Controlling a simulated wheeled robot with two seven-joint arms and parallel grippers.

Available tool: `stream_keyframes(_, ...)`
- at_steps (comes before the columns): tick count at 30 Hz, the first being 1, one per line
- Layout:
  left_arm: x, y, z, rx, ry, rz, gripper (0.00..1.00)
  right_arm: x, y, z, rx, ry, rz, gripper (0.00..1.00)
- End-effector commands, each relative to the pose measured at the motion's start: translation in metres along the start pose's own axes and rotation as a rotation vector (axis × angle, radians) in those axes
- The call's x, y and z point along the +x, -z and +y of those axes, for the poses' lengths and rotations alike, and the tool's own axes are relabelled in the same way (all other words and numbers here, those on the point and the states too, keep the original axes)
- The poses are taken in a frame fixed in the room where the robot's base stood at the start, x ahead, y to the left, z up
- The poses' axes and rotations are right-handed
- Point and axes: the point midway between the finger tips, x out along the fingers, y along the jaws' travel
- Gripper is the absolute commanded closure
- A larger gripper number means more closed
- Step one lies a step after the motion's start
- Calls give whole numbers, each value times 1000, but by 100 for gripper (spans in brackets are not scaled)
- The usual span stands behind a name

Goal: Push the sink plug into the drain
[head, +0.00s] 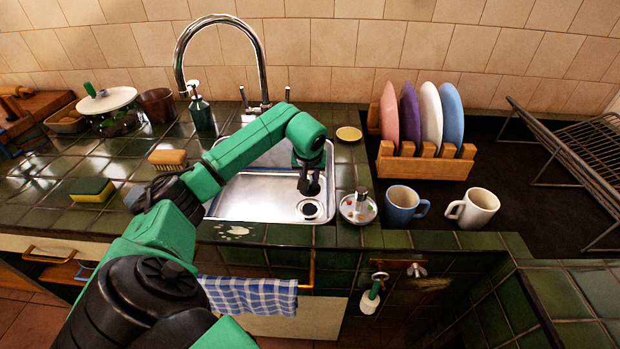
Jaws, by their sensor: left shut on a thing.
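The metal sink (250,200) is set in the green tiled counter. Its drain (310,209) shows as a pale ring with a dark centre near the front right corner of the basin. My left gripper (309,188) points down into the basin, just behind and above the drain in the picture. It is shut on a small dark thing, likely the sink plug, which the fingers mostly hide. I cannot tell whether the plug touches the drain or whether the dark centre is the open hole. My right gripper is out of view.
A tall curved faucet (262,75) stands behind the sink. A round dish with a metal knob (358,207) sits close to the right rim, near a blue mug (403,206) and a white mug (474,208). A plate rack (425,162) stands behind them.

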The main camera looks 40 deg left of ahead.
Motion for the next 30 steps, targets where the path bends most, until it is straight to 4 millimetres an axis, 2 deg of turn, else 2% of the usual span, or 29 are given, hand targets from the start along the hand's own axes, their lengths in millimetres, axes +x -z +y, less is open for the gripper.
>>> stream_keyframes(2, -3, 0, -1, 2, 3, -1, 100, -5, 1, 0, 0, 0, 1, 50)
stream_keyframes(27, 55, -24, 0, 1, 1, -2, 100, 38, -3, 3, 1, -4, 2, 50)
stream_keyframes(30, 56, -24, 0, 0, 0, -2, 100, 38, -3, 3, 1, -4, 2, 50)
